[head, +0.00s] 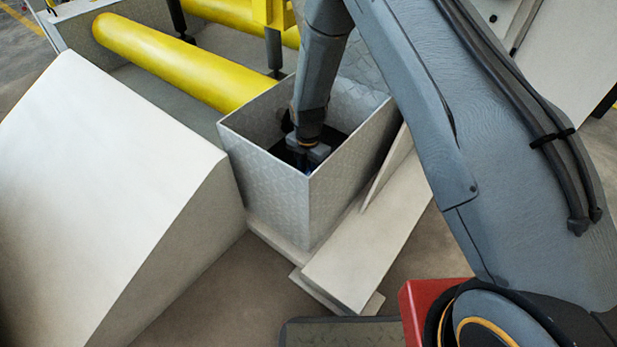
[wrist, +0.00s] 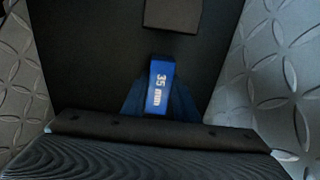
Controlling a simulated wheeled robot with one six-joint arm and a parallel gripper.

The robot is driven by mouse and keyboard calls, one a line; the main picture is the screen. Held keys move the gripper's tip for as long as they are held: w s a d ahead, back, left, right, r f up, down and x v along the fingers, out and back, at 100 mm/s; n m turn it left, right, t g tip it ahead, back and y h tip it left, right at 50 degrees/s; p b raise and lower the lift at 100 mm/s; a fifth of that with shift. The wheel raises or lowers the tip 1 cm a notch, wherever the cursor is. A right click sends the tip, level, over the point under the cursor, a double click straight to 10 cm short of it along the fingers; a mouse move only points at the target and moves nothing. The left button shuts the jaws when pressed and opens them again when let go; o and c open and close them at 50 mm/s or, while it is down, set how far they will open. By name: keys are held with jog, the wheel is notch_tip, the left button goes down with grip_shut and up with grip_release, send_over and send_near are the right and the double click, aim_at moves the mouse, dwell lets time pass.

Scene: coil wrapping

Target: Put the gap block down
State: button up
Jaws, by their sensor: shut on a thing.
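The gap block (wrist: 160,88) is blue with "35 mm" in white on its face. It shows in the middle of the wrist view, at the end of my gripper. My gripper (head: 306,158) is down inside an open-topped metal box (head: 262,175) and is shut on the gap block. In the head view the block is mostly hidden by my gripper and the box walls. The box has patterned plate walls and a dark floor (wrist: 90,50). I cannot tell whether the block touches that floor.
A small dark grey block (wrist: 172,14) lies past the gap block. Box walls stand close on both sides. A large pale block (head: 110,200) is left of the box, yellow rollers (head: 175,60) are behind, and a pale ledge (head: 365,245) is at the front right.

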jog(key=shift+f, duration=0.3)
jog(key=shift+f, duration=0.15)
jog(key=o, duration=1.1)
notch_tip(320, 180, up, 12)
jog(key=p, duration=0.3)
jog(key=shift+r+p, duration=0.2)
jog(key=shift+p, duration=0.2)
